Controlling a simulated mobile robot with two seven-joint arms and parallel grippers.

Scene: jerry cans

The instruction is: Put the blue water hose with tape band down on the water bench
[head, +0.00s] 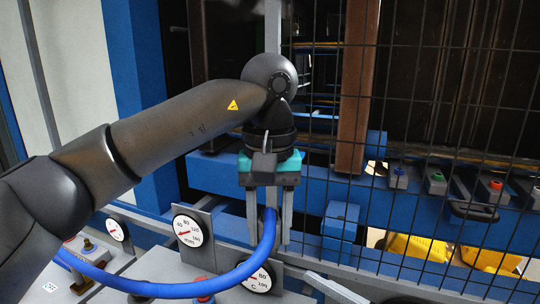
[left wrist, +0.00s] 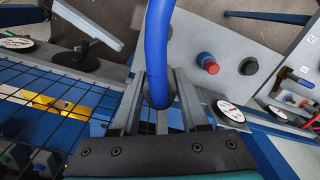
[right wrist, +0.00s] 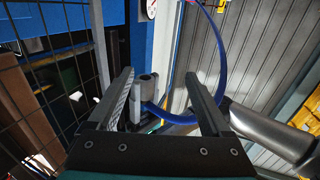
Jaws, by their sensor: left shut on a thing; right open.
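In the head view my left gripper (head: 268,225) points down and is shut on the blue hose (head: 225,280). The hose hangs from the fingers and curves down and left over grey panelling. In the left wrist view the hose (left wrist: 157,50) runs between the fingers of my left gripper (left wrist: 160,85). I cannot make out a tape band. A grey bench-like surface (head: 165,268) with gauges lies below the hose; I cannot tell if it is the water bench. My right gripper (right wrist: 157,80) is open and empty in the right wrist view, with the hose (right wrist: 222,50) visible beyond it.
Round gauges (head: 188,230) stand along the bench surface. Red and blue knobs (left wrist: 207,63) stick up from the grey surface in the left wrist view.

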